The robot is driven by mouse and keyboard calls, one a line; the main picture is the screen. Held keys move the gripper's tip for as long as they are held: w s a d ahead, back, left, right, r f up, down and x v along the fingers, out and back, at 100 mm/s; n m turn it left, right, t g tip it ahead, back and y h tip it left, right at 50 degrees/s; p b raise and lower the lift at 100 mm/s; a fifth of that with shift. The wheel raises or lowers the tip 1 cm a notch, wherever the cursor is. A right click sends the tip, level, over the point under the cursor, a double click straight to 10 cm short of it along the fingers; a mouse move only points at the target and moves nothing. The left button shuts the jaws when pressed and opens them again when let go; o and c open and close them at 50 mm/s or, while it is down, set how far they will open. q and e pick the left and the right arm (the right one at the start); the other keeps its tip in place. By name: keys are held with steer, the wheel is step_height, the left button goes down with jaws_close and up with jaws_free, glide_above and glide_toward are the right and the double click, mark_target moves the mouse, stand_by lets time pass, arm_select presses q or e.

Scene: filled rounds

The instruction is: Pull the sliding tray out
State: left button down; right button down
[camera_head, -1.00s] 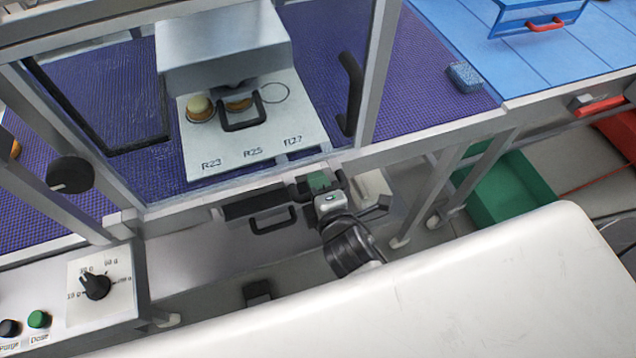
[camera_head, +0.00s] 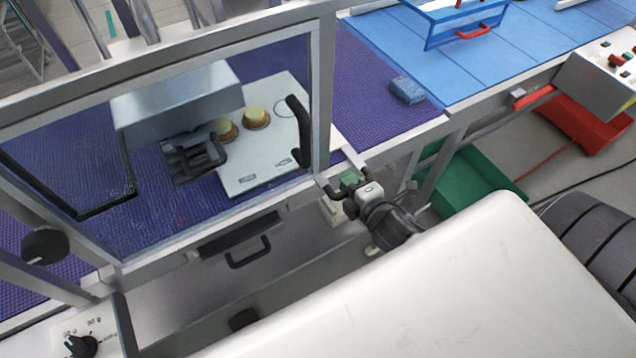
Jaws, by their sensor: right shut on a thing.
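The sliding tray (camera_head: 262,157) is a white plate with printed labels and a drawn circle. It lies behind the clear front panel, and its right end passes behind the upright post. My right gripper (camera_head: 346,185) is at the bench edge, just right of the post, beside the tray's near right corner. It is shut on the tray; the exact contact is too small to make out. My left gripper is not in view.
The upright post (camera_head: 321,95) is close to my right gripper. A black drawer with a handle (camera_head: 248,257) is under the bench. A blue sponge (camera_head: 406,90) and green crate (camera_head: 470,187) lie right.

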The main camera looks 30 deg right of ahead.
steer(key=d, duration=1.3)
steer(key=d+b, duration=0.1)
steer(key=d, duration=0.6)
steer(key=shift+w+d, duration=0.35)
steer(key=shift+d+r, duration=0.1)
steer(key=shift+d, duration=0.25)
steer(key=c, duration=1.2)
jaws_free()
steer(key=shift+d, duration=0.15)
steer(key=shift+c, duration=0.2)
steer(key=shift+o, duration=0.9)
steer(key=shift+s, duration=0.6)
steer(key=b+v, duration=0.1)
steer(key=v, duration=0.8)
steer(key=shift+s, duration=0.3)
